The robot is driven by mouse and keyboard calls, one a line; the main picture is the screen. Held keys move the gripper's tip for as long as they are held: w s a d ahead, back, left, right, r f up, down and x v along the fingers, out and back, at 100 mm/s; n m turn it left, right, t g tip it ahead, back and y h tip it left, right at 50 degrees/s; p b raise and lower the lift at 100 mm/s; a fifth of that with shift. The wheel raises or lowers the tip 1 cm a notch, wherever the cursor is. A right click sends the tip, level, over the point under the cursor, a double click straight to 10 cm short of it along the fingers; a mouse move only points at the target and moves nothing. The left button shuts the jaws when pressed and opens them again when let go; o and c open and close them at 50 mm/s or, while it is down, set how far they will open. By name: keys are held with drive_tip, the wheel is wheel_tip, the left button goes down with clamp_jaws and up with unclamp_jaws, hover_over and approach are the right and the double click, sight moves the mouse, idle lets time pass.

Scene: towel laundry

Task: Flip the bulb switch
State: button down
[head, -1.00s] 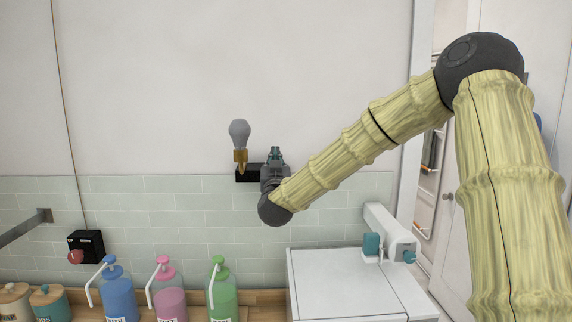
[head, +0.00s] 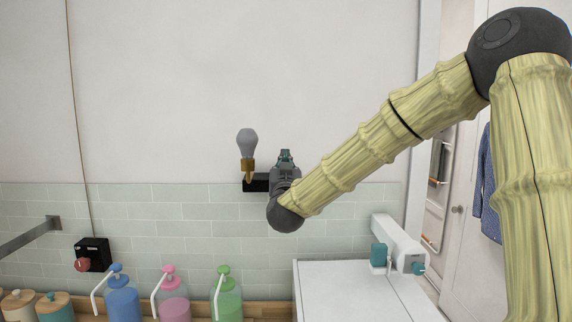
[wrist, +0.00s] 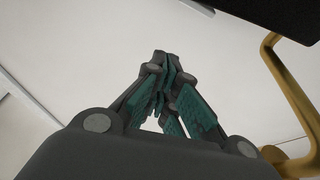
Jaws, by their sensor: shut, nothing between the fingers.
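The grey bulb (head: 247,142) stands upright in a brass holder (head: 247,166) on the wall, in the middle of the head view. A black box (head: 257,183) sits beneath it against the wall. My gripper (head: 285,156) is just right of the bulb and in front of the box's right end, partly hiding it; contact cannot be told. In the wrist view my gripper (wrist: 165,90) has its teal-padded fingers shut with nothing between them. A brass bracket (wrist: 290,85) and a dark block (wrist: 270,12) show at the right there. No switch lever is clearly visible.
Blue (head: 122,300), pink (head: 173,298) and green (head: 228,298) pump bottles stand below on the wooden counter. A black box with a red knob (head: 82,265) is on the wall at left. A white machine (head: 350,285) stands at lower right. The wall above is clear.

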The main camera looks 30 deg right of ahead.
drive_tip(key=b+v, duration=0.2)
drive_tip(key=v, duration=0.4)
drive_tip(key=shift+b, duration=0.35)
drive_tip(key=shift+s+a+r, duration=0.1)
